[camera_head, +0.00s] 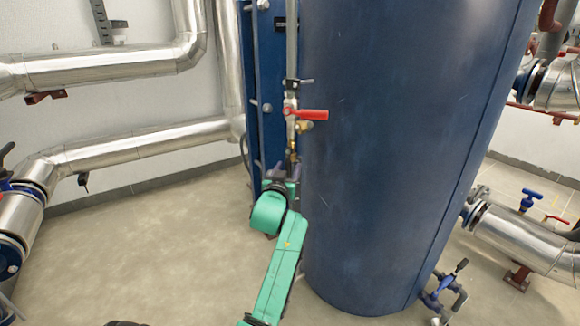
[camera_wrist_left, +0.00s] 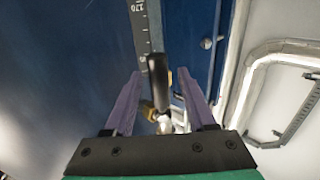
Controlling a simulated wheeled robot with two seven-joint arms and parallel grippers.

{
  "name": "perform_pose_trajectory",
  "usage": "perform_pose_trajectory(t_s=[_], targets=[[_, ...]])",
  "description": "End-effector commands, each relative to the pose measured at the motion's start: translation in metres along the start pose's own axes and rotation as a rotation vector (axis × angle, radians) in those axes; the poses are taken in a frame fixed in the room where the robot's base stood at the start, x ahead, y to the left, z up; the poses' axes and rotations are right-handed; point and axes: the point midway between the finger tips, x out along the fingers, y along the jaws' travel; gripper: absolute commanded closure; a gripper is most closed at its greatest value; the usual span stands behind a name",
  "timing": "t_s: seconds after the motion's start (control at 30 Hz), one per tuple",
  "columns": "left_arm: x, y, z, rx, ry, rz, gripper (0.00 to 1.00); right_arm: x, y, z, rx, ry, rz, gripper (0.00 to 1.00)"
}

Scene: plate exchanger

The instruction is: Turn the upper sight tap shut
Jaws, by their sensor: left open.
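A tap with a red lever (camera_head: 312,115) sits on the thin vertical sight pipe at the tank's left edge in the head view. Its lever points right, across the pipe. A small dark handle (camera_head: 300,81) shows just above it. My left gripper (camera_head: 282,174) is below the red lever, at the pipe, and partly hides what is there. In the left wrist view my left gripper (camera_wrist_left: 161,74) is open, its fingers on both sides of a dark lever (camera_wrist_left: 158,78). I see no clear contact. I cannot tell whether this lever belongs to the upper tap.
The large blue tank (camera_head: 400,130) stands close to the right of my left arm. A graduated scale (camera_wrist_left: 141,40) runs beside the lever in the left wrist view. Silver pipes (camera_head: 130,150) cross at the left. The floor (camera_head: 150,250) at the lower left is clear.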

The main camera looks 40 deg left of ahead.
Motion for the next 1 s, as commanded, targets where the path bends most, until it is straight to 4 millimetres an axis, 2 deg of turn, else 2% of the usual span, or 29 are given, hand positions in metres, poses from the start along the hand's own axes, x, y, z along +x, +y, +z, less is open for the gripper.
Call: perform_pose_trajectory(t_s=[0.17, 0.27, 0.3, 0.33, 1.0], targets=[[0.0, 0.0002, 0.0, 0.0, 0.0, 0.0, 0.44, -0.0001, -0.0001, 0.0001, 0.0, -0.001, 0.0, 0.5], [0.0, 0.0002, 0.0001, 0.0, -0.001, 0.0, 0.78, -0.0002, -0.0001, 0.0001, 0.0, -0.001, 0.0, 0.5], [0.0, 0.0002, 0.0001, 0.0, -0.001, 0.0, 0.93, -0.0002, 0.0, 0.0002, 0.0, -0.001, 0.0, 0.5], [0.0, 0.0002, 0.0001, 0.0, -0.001, 0.0, 1.0, -0.0002, 0.0, 0.0002, 0.0, -0.001, 0.0, 0.5], [0.0001, 0.0001, 0.0004, 0.0, -0.001, 0.0, 1.0, -0.0001, 0.0, 0.0006, 0.0, -0.002, 0.0, 0.5]])
